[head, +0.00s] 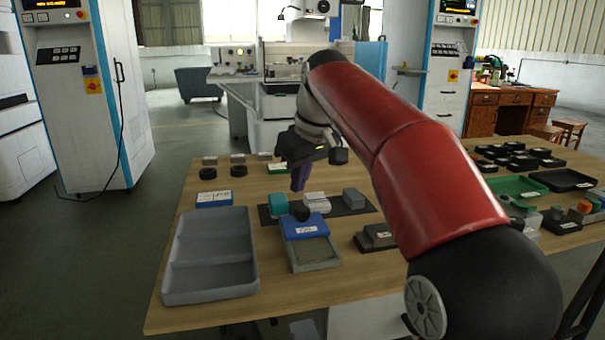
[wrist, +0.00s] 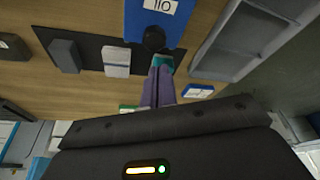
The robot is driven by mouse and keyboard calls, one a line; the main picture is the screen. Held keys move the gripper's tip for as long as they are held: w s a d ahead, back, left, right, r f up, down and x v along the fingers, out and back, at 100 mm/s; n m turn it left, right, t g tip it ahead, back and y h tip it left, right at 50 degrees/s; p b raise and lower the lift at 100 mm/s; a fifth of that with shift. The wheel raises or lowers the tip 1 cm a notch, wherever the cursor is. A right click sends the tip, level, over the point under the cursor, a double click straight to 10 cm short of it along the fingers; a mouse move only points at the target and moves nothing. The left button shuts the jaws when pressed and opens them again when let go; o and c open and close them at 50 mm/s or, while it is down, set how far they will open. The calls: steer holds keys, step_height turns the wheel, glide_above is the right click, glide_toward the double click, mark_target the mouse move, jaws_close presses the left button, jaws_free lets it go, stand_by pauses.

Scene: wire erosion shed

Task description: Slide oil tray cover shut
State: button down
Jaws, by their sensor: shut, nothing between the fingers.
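The oil tray (head: 314,267) is a grey-green box on the wooden table. Its blue cover (head: 304,228) with a white label lies over the far part, and the near part stands open, showing a brownish inside. A black knob (head: 301,213) stands at the cover's far end; in the wrist view the knob (wrist: 154,38) is just beyond my fingertips. My gripper (head: 298,188) has purple fingers, shut together and empty, pointing down above and behind the knob. In the wrist view the fingers (wrist: 160,70) appear close to the knob; I cannot tell whether they touch it.
A large grey divided tray (head: 212,250) stands left of the oil tray. A dark mat (head: 345,207) behind carries a teal block (head: 278,205), a white stack (head: 316,202) and a grey block (head: 353,198). A dark block (head: 375,237) lies to the right. Bare wood lies in front.

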mark_target(298, 231)
steer(key=x, duration=0.5)
steer(key=shift+b, duration=0.35)
steer(key=s+b, duration=0.1)
steer(key=s, duration=0.2)
steer(key=s+d+b, duration=0.1)
steer(key=s, duration=0.3)
steer(key=shift+d, duration=0.2)
